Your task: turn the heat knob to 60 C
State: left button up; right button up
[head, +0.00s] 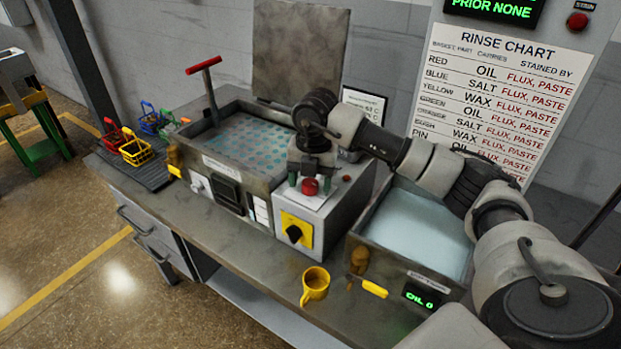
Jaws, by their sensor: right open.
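My right gripper (311,180) is in the middle of the head view, pointing down over the grey control box (325,212). It is open, with its greenish fingertips to either side of a red button (310,186) on the box top; I cannot tell whether they touch it. A black rotary knob (294,234) on a yellow plate is on the box front, below the gripper. A small pale knob (196,183) is on the front of the left tank, beside a dark panel (228,191). I cannot read a heat scale on either knob. My left gripper is not in view.
The left tank (275,178) has a raised lid (299,55) and red-handled lever (204,65). A right tank (411,266) holds pale liquid. A yellow mug (315,285) stands near the bench front. Coloured baskets, including a yellow one (138,151), stand at the left end.

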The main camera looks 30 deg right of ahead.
aim_at(313, 183)
notch_tip(313, 183, up, 11)
jog(key=b, duration=0.1)
jog(key=shift+s+d+b, duration=0.2)
jog(key=shift+s+b, duration=0.05)
jog(key=shift+b, duration=0.15)
jog(key=shift+f, duration=0.2)
dwell(0.3)
